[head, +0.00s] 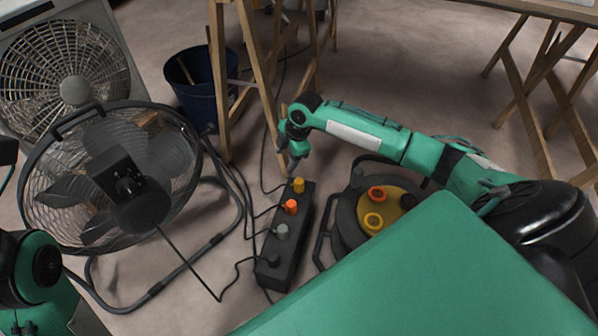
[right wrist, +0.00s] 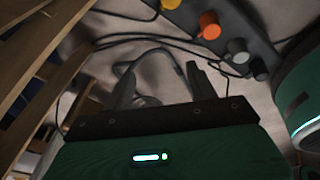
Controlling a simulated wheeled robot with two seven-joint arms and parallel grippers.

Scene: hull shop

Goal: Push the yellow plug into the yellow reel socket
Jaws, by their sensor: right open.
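The yellow plug (head: 299,185) stands upright in the far end of a black power strip (head: 270,243). In the right wrist view the yellow plug (right wrist: 171,3) is cut by the top edge. The yellow reel socket (head: 374,221) is a yellow ring on the yellow face of a dark cable reel (head: 345,222), right of the strip. My right gripper (head: 294,166) is just beyond the yellow plug in the head view. In the right wrist view its fingers (right wrist: 162,84) are apart with no plug between them. My left arm shows at the left edge, its gripper out of view.
An orange plug (head: 290,207), a grey plug (head: 281,231) and a black plug (head: 272,259) share the strip. Cables (head: 243,225) run left past a floor fan (head: 125,185). Wooden trestle legs (head: 222,95) and a blue bucket (head: 198,88) stand behind. A green surface covers the front.

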